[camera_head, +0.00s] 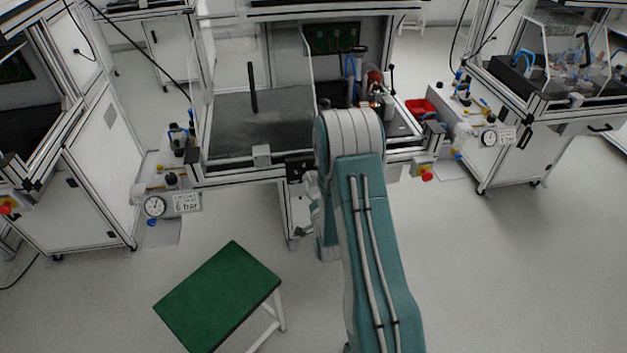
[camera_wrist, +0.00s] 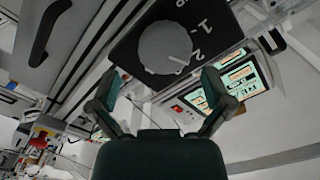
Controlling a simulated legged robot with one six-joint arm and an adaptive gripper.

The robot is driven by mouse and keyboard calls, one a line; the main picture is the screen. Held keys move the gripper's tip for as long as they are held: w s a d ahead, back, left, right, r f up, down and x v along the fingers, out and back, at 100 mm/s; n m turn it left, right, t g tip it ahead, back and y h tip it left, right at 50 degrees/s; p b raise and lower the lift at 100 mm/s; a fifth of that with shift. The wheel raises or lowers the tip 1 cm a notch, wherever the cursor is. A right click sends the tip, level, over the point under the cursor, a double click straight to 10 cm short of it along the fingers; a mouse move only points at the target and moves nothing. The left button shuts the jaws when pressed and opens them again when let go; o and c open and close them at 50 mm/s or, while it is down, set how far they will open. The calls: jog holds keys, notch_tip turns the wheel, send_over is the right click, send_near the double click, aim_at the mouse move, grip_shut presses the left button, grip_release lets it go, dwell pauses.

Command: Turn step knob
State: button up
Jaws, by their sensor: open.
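The step knob (camera_wrist: 165,48) is a round grey dial on a black panel (camera_wrist: 125,50), seen in the wrist view with the printed digits 1 and 2 to its right. Its white mark points to the lower right, near the 2. My gripper (camera_wrist: 159,82) is open, its two fingers spread below the knob in the picture, one on each side. Nothing is between the fingers, and I cannot tell how far they are from the knob. In the head view a small black panel (camera_head: 298,168) sits on the front of the middle bench; my arm hides much of the gripper there.
In the head view, a green-topped stool (camera_head: 218,295) stands at lower left. The middle bench (camera_head: 240,180) has a grey top; other workstations stand left and right. An emergency stop (camera_head: 426,174) is to the right. A lit screen (camera_wrist: 232,82) shows in the wrist view.

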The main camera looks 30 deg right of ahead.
aim_at(312, 182)
jog(key=w, duration=0.3)
jog(key=shift+w, duration=0.35)
jog(key=shift+d, duration=0.25)
jog(key=shift+d, duration=0.1)
jog(key=c, duration=1)
jog(key=shift+o, duration=0.2)
